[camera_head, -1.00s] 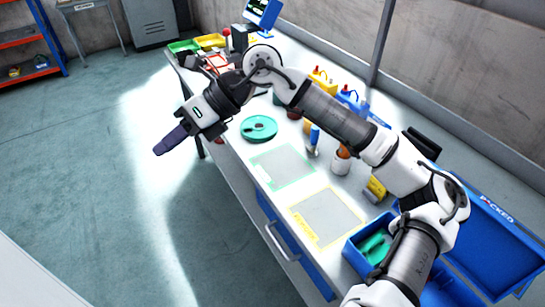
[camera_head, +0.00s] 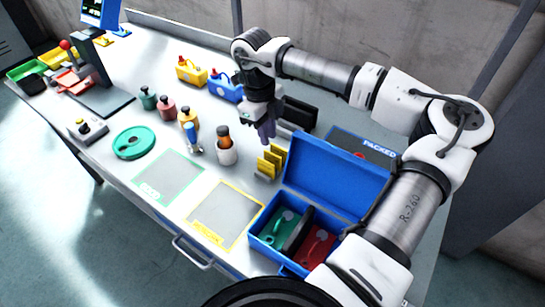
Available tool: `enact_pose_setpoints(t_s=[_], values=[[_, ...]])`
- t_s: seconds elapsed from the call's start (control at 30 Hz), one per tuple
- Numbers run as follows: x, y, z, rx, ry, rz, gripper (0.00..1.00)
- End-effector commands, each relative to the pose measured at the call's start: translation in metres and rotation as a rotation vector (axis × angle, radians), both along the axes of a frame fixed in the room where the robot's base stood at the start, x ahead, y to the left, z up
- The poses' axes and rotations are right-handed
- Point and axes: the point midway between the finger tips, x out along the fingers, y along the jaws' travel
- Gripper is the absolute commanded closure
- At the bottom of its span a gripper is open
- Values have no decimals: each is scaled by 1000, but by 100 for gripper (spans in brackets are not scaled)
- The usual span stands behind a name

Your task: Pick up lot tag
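I cannot pick out the lot tag for certain in the head view. My gripper (camera_head: 267,131) points down over the back right part of the workbench (camera_head: 150,75), between the blue can (camera_head: 226,88) and the yellow slotted holder (camera_head: 270,163). Its dark fingers overlap in this view, so I cannot see a gap or anything held between them. A black upright block (camera_head: 299,112) stands just right of the fingers. A dark board marked PACKED (camera_head: 362,147) with a red spot lies behind the open blue case (camera_head: 332,182).
The blue case holds a green part (camera_head: 283,229) and a red part (camera_head: 317,246). A green round tray (camera_head: 134,142) and outlined green and yellow mats lie in front.

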Motion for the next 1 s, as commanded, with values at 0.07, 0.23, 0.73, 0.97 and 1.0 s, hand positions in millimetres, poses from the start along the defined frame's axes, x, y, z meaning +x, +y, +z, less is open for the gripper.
enact_pose_setpoints(t_s=[0.07, 0.23, 0.73, 0.97, 1.0], values=[[-1, -2, -11, 2, 3, -1, 83], [-2, -3, -26, 2, 0, 1, 83], [-8, -12, -78, 3, 1, 1, 83], [-7, -12, -79, 2, 0, 1, 87], [-7, -12, -79, 2, 0, 1, 92]])
